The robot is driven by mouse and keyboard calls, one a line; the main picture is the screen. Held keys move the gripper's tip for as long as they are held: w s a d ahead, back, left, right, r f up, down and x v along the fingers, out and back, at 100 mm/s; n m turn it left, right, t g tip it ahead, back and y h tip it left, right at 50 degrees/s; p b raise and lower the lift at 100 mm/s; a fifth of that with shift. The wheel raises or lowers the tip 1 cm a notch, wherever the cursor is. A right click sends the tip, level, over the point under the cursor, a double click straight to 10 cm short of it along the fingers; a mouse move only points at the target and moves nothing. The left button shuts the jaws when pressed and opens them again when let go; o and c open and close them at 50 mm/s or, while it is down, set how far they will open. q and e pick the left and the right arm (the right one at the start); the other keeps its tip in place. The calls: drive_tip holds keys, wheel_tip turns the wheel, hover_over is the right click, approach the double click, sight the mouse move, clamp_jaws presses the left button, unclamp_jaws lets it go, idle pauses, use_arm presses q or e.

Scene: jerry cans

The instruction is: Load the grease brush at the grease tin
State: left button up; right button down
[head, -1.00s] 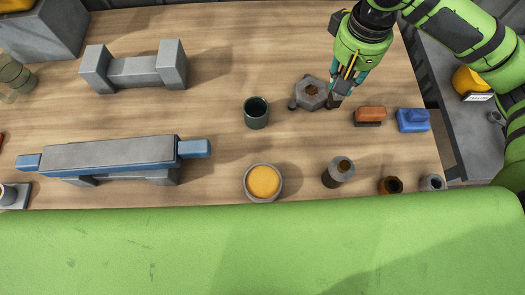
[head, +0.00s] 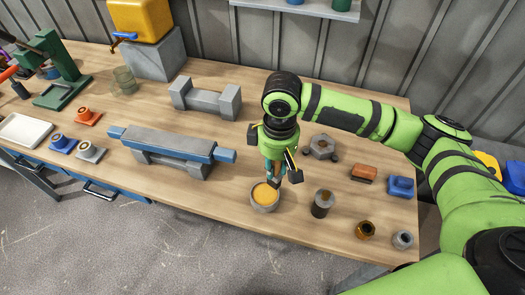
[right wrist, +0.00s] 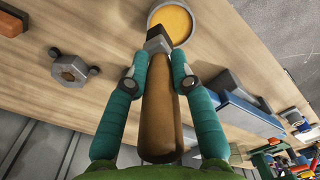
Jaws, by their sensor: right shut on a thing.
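The grease tin (head: 265,207) is a round grey tin of orange-yellow grease near the front edge of the bench. My right gripper (head: 278,176) is right above and behind it, pointing down. In the right wrist view, the gripper (right wrist: 160,82) is shut on the brown handle of the grease brush (right wrist: 160,112). The brush's metal collar and dark head reach to the near rim of the tin (right wrist: 191,39) and overlap its edge in the picture. I cannot tell whether the bristles touch the grease. My left gripper is not in view.
A dark bottle (head: 322,204) stands just right of the tin. An orange block (head: 363,174), a blue block (head: 401,187) and a hex-shaped holder (head: 322,148) lie farther right and back.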

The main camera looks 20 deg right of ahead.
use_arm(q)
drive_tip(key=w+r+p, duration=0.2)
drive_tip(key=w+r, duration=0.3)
use_arm(e)
drive_tip(key=f+n+b, duration=0.1)
drive_tip(key=f+b, duration=0.1)
drive_tip(key=w+a+f+n+b, duration=0.1)
drive_tip(key=f+n+b, duration=0.1)
drive_tip(key=a+f+n+b, duration=0.1)
drive_tip(key=f+b, duration=0.1)
drive_tip(key=b, duration=0.1)
drive_tip(key=shift+w+n, duration=0.2)
drive_tip(key=shift+n, duration=0.1)
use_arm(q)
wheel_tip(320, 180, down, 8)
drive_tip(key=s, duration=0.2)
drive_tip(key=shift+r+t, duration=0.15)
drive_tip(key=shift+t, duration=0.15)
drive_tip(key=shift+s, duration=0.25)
use_arm(e)
drive_tip(key=shift+f, duration=0.45)
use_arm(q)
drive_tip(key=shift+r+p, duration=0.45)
use_arm(e)
drive_tip(key=shift+s+f, duration=0.1)
drive_tip(key=shift+s, duration=0.05)
idle(1.8)
